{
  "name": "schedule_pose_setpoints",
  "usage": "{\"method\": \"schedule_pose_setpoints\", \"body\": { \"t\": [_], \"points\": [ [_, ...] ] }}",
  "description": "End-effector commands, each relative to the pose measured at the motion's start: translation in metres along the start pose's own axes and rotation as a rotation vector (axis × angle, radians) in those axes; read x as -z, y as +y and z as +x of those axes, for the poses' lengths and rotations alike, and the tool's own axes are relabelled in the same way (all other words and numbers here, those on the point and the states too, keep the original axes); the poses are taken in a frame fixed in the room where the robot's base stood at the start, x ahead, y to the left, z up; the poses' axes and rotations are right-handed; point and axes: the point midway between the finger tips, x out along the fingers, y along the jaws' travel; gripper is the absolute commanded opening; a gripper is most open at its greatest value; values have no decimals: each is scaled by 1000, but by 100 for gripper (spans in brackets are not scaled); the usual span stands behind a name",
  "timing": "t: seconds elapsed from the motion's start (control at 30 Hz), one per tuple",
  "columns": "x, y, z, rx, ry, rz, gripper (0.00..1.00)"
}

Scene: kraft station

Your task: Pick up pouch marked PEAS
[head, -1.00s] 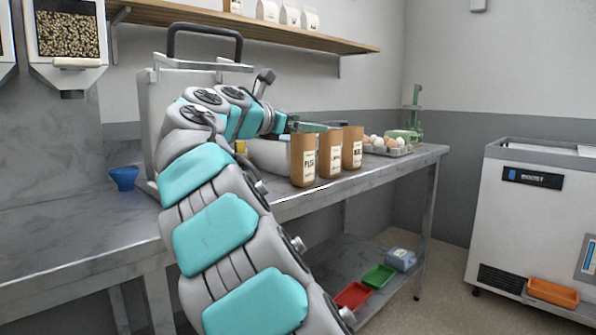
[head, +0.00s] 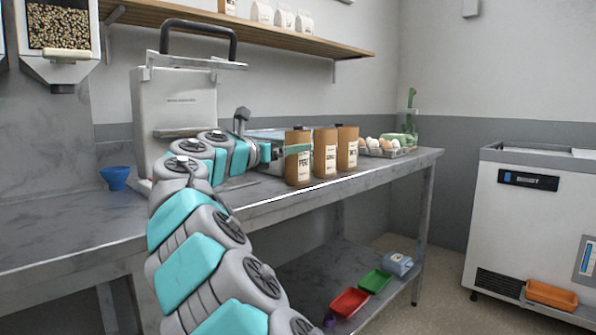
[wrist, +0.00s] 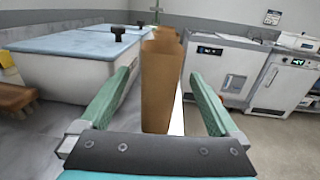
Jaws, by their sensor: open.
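The leftmost brown kraft pouch (head: 298,168) stands upright near the counter's front edge. Its white label appears to read PEAS, though the print is small. Two similar labelled pouches stand to its right, a middle one (head: 325,155) and a right one (head: 347,150). My gripper (head: 299,148) is at the upper part of the leftmost pouch, with one green finger crossing its front. In the wrist view, the open green fingers (wrist: 163,76) stand on both sides of the pouch (wrist: 160,95), with visible gaps. The other pouches are mostly hidden behind it there.
An egg tray (head: 385,150) is right of the pouches. A large grey machine (head: 180,105) and a blue cup (head: 115,177) are on the counter's left. Red (head: 350,302) and green (head: 375,281) trays lie on the lower shelf. A white freezer (head: 520,220) stands at right.

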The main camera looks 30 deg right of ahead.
Motion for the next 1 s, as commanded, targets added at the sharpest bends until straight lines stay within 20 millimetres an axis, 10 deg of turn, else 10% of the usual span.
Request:
{"method": "schedule_pose_setpoints", "body": {
  "t": [0.63,1.0],
  "points": [
    [2,0,65,2,4,0,98],
    [0,-1,69,1,2,0,90]
  ]
}}
